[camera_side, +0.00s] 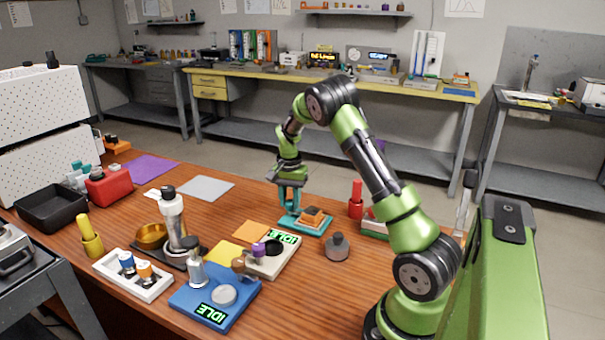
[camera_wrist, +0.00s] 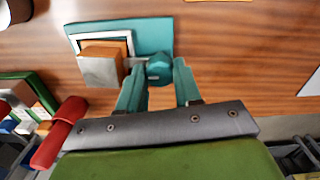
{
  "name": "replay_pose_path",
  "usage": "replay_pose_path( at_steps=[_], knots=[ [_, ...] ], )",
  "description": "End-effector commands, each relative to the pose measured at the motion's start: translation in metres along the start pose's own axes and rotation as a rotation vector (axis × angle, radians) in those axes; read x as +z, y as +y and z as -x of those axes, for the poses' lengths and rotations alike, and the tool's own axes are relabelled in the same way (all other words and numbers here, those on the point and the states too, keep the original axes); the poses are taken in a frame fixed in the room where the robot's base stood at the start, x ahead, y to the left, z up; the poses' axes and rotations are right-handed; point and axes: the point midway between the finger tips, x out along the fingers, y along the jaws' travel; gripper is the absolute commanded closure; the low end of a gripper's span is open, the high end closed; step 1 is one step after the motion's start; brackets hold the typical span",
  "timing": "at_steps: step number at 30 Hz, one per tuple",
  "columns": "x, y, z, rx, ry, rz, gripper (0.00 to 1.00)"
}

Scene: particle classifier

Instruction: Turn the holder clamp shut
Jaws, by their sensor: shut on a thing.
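The holder (camera_side: 309,222) is a teal plate on the wooden table with a raised frame and an orange block on it. In the wrist view the holder plate (camera_wrist: 115,28) lies at the upper left, with the orange and grey block (camera_wrist: 101,64) in its light frame. The holder clamp (camera_wrist: 159,68) is a teal knob at the plate's near right corner. My gripper (camera_wrist: 160,84) has its two teal fingers on either side of this knob and is shut on it. In the side view my gripper (camera_side: 289,207) points down at the holder's left end, and the knob is hidden.
A red bottle (camera_side: 356,200) and a dark grey weight (camera_side: 338,246) stand near the holder. Blue (camera_side: 215,300) and white (camera_side: 273,256) devices stand in front, with an orange sheet (camera_side: 251,231) nearby. The table left of my gripper is partly clear, with a grey sheet (camera_side: 206,188).

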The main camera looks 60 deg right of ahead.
Motion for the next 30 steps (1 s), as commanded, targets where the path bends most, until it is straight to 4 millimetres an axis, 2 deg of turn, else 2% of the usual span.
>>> replay_pose_path(
  at_steps=[11, 12, 16, 25, 30],
  knots=[
    [0.0, 0.0, 0.002, -0.003, -0.001, -0.009, 0.97],
    [0.0, 0.0, 0.002, -0.003, -0.001, -0.009, 0.6],
    [0.0, 0.0, 0.001, -0.002, 0.0, -0.007, 0.41],
    [0.0, 0.0, 0.002, -0.001, 0.0, -0.005, 0.41],
    [-0.001, -0.001, 0.019, -0.005, 0.002, -0.005, 0.41]
  ],
)
